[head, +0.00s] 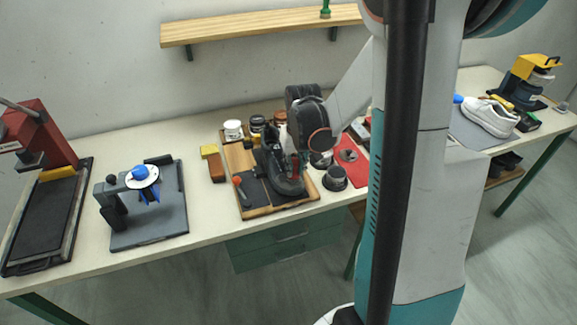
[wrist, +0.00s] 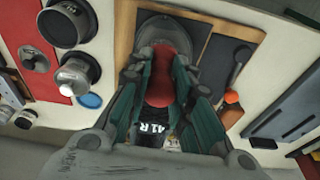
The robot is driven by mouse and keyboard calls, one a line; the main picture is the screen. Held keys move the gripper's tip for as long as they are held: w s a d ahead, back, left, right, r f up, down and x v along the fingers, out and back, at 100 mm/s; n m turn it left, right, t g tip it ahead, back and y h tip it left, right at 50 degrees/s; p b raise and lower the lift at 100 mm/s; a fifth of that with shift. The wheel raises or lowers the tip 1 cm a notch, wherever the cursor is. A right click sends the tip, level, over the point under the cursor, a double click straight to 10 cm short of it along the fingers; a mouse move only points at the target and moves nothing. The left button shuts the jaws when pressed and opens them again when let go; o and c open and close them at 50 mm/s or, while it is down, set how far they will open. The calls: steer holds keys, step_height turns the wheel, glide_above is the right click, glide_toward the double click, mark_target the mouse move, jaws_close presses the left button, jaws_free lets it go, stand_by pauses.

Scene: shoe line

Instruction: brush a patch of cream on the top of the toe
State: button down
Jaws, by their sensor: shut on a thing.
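A dark shoe (head: 290,186) stands on the dark mat of a wooden board, its rounded toe toward the table's front edge. In the wrist view the toe (wrist: 160,27) shows beyond the fingertips. My gripper (head: 293,163) is over the shoe. In the wrist view my gripper (wrist: 161,72) is shut on a red object (wrist: 163,75), whose lower end is against or just above the shoe; contact cannot be told. A white "41 R" mark (wrist: 155,128) shows below it. No patch of cream can be made out on the toe.
The wooden board (head: 264,212) also carries an orange-ended tool (head: 237,181). Jars (head: 233,129) stand behind and a wood-and-yellow brush (head: 213,163) lies left. A dark cup (head: 334,178) and red mat (head: 354,172) are right. A grey stand (head: 150,225) is farther left.

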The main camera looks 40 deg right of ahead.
steer(key=d, duration=0.2)
steer(key=s+d, duration=0.1)
steer(key=d, duration=0.1)
steer(key=shift+f+b, duration=0.1)
steer(key=shift+b, duration=0.3)
steer(key=shift+a, duration=0.1)
steer(key=w+a, duration=0.2)
steer(key=a, duration=0.6)
steer(key=shift+w+a+r, duration=0.2)
steer(key=shift+w+a, duration=0.05)
stand_by(0.6)
steer(key=shift+w+d, duration=0.1)
steer(key=shift+d, duration=0.1)
steer(key=shift+s+d, duration=1.2)
steer(key=shift+d, duration=3)
steer(key=w+a+b, duration=0.1)
steer(key=w+a, duration=0.1)
steer(key=a, duration=0.6)
steer(key=shift+w+a, duration=0.2)
steer(key=shift+a, duration=0.15)
